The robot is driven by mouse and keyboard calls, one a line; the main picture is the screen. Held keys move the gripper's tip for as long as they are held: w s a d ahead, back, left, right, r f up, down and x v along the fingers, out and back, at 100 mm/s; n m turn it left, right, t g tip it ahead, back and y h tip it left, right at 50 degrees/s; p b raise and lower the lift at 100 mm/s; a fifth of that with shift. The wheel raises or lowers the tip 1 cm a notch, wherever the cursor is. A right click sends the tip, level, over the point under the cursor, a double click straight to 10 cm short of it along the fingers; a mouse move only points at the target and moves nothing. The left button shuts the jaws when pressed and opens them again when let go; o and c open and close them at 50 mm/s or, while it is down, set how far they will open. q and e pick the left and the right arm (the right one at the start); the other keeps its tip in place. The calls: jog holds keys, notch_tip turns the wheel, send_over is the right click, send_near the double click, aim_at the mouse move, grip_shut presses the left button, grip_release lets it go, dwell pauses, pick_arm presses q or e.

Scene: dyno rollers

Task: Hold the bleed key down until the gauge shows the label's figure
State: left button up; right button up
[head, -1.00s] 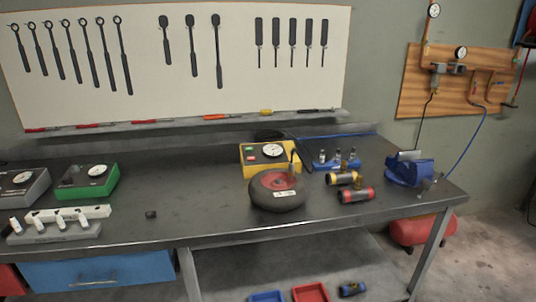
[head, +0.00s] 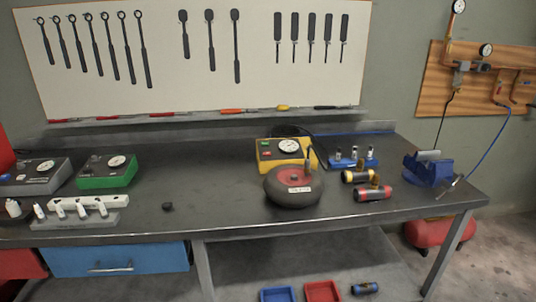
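A small black roller or wheel (head: 279,199) with a red centre lies on the workbench, right of the middle. A white label (head: 301,190) is on it, its figure too small to read. A thin upright stem (head: 308,160) stands at its back right. Behind it is a yellow box (head: 266,154) with a green and a red button and a round white gauge (head: 289,146). The gauge reading is too small to tell. I cannot tell which part is the bleed key. Neither of my grippers is in view.
Right of the roller are a blue rack (head: 350,164) with small bottles, two cylinders (head: 374,194) and a blue vise (head: 430,170). A green gauge box (head: 107,172) and a white rack (head: 80,210) stand at left. The bench middle (head: 200,175) is mostly clear, with a small black knob (head: 167,207).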

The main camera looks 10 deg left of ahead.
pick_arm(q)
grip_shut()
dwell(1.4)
